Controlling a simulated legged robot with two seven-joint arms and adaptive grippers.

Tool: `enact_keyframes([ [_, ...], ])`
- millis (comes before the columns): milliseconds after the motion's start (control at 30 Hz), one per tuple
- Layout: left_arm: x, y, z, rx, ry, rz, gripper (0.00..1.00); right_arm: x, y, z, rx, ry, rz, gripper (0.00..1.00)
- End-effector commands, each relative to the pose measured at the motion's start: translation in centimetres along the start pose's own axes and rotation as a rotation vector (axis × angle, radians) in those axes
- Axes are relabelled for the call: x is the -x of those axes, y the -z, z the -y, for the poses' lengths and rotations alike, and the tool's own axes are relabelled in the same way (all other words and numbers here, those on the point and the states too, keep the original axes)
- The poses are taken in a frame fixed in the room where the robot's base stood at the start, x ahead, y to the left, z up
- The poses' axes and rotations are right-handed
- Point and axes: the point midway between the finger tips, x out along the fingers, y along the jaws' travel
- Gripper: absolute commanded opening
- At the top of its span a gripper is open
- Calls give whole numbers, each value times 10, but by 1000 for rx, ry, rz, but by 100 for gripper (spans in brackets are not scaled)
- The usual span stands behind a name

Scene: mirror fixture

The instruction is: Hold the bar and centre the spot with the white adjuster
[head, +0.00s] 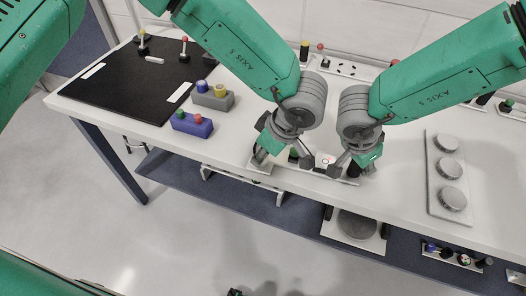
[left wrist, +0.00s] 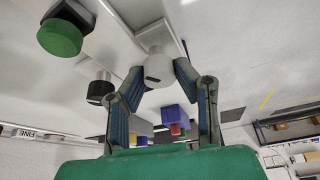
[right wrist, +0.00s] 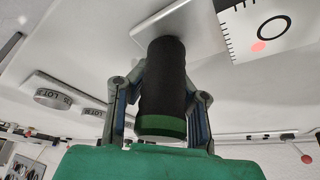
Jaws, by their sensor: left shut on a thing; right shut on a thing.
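The white adjuster (left wrist: 158,68) is a round knob with a dark slot, between the fingers of my left gripper (left wrist: 156,80), which is shut on it. In the head view my left gripper (head: 262,154) is at the left end of the fixture. My right gripper (right wrist: 162,105) is shut on the upright black bar (right wrist: 165,75) with a green band; in the head view this gripper (head: 352,168) is at the fixture's right end. The target plate (right wrist: 245,20) has a black ring (right wrist: 261,32) and scale ticks. The red spot (right wrist: 258,47) is at the ring's lower-left edge, off centre.
A green-topped black knob (left wrist: 62,37) and a smaller black knob (left wrist: 100,90) stand near the adjuster. A blue box (head: 191,125) and a grey box (head: 212,98) with coloured knobs are to the left. A plate with silver discs (head: 434,205) lies right. Bare table separates it from my right gripper.

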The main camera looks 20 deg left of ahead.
Motion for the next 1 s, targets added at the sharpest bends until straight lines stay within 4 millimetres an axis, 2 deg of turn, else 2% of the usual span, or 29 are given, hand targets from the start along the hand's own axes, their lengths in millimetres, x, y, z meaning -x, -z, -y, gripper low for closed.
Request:
enact_keyframes([
  [367, 0, 0, 0, -146, -62, 3, 0, 1, -1, 1, 1, 2, 1, 0],
  [1000, 1, 0, 1, -682, -288, 0, 0, 1, -1, 1, 1, 2, 2, 0],
])
